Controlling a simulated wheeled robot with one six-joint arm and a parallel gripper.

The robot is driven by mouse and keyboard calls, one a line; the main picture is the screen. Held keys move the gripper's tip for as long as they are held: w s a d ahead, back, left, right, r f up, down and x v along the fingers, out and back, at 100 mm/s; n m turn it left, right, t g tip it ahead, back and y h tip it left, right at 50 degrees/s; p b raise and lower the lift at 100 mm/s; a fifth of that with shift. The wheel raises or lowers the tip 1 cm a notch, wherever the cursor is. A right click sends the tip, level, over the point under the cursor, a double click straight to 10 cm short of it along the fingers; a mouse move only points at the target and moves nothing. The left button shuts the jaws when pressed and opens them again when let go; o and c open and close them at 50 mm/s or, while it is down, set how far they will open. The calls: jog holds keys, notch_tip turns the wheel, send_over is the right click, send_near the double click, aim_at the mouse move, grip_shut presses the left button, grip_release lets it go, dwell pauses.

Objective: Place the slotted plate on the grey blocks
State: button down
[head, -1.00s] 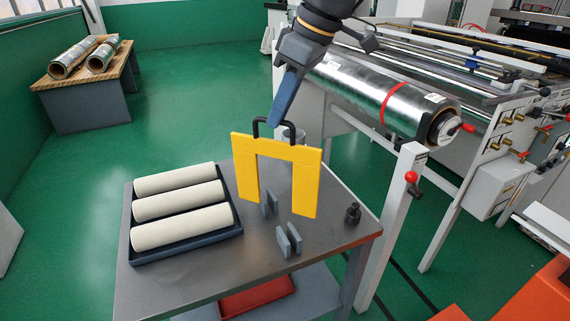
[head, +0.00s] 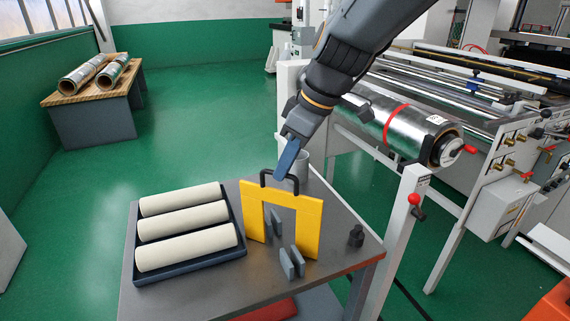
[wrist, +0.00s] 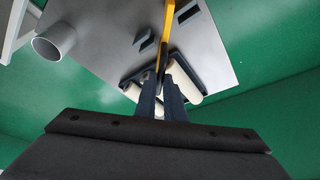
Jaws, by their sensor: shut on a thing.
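The yellow slotted plate (head: 308,228) hangs upright, its slot facing down, with a black handle on top. My gripper (head: 281,177) is shut on that handle. In the wrist view, my gripper (wrist: 163,100) points toward the tabletop and the plate shows edge-on (wrist: 168,18). Two pairs of grey blocks stand on the table, a back pair (head: 276,221) seen through the slot and a front pair (head: 291,262) by the plate's right leg. The blocks also show in the wrist view (wrist: 143,39). I cannot tell whether the plate touches them.
A dark tray (head: 190,269) with three cream rolls lies left of the plate on the grey table (head: 215,297). A small black object (head: 356,236) stands at the right. A grey cup (head: 300,163) is behind the gripper. A machine with a foil roll (head: 415,128) stands beyond.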

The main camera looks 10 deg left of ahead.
jog(key=c, duration=1.8)
grip_release()
jog(key=shift+c, duration=0.2)
jog(key=shift+d+r, duration=0.1)
jog(key=shift+r, duration=0.25)
jog(key=b+v, duration=0.2)
jog(key=v, duration=0.9)
jog(key=d+f+m+h, duration=0.2)
jog(key=d+f+m, duration=0.6)
jog(key=d+f, duration=0.6)
jog(key=s+d+f+m+h, duration=0.2)
jog(key=s+d+f+m, duration=0.5)
jog(key=f, duration=0.6)
jog(key=s+d, duration=0.1)
jog(key=d, duration=0.1)
jog(key=shift+s+d+f, duration=0.25)
jog(key=shift+s+d, duration=0.15)
